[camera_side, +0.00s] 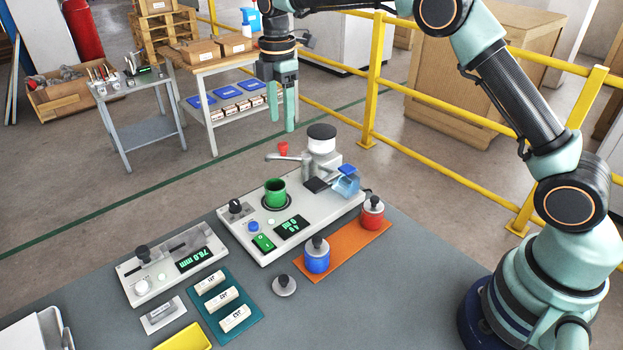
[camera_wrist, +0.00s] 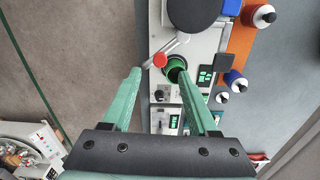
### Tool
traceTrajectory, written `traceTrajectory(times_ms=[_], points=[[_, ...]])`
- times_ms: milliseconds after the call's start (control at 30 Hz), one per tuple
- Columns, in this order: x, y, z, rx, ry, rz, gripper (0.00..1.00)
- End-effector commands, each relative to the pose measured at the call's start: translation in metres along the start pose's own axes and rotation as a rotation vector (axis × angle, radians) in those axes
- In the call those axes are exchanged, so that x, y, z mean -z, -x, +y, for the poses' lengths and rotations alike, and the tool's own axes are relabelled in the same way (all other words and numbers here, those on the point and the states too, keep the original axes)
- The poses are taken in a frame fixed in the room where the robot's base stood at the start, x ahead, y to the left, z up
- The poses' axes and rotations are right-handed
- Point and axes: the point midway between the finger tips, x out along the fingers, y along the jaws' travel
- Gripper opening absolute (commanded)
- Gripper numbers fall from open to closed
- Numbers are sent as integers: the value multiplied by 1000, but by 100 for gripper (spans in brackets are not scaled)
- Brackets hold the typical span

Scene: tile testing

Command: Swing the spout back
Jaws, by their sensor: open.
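The spout (camera_side: 292,158) is a grey arm reaching left from a dispenser with a black top (camera_side: 321,133). A red knob (camera_side: 283,149) stands at its free end. In the wrist view, the spout (camera_wrist: 177,46) slants down-left and its red knob (camera_wrist: 160,60) is just left of the green cup (camera_wrist: 175,72). The green cup (camera_side: 275,192) stands on the machine's round plate. My gripper (camera_side: 282,122) is open and empty, pointing down, above the spout's end in the side picture. In the wrist view, my gripper (camera_wrist: 158,78) has its fingers spread wide apart.
Blue (camera_side: 317,258) and red (camera_side: 372,214) knobbed canisters stand on an orange mat (camera_side: 345,251). A measuring device (camera_side: 168,265) and a tray of white blocks (camera_side: 242,334) are front left.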

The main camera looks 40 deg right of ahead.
Motion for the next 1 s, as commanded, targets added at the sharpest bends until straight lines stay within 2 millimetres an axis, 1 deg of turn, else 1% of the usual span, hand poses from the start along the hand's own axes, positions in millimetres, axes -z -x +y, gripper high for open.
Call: traceTrajectory(times_ms=[33,100,200,333,500,767,800,867,900,933,1000], points=[[0,-11,-1,4,0,-1,59],[0,-23,-1,4,-1,-1,59],[0,-39,-1,4,-1,-1,59],[0,-52,0,1,-1,0,59],[0,-60,0,1,-1,0,59],[0,-60,0,0,-1,0,59],[0,-60,0,0,-1,0,44],[0,-60,0,0,-1,0,21],[0,-60,0,0,-1,0,6],[0,-60,0,0,-1,0,0],[0,-60,0,0,-2,0,0]])
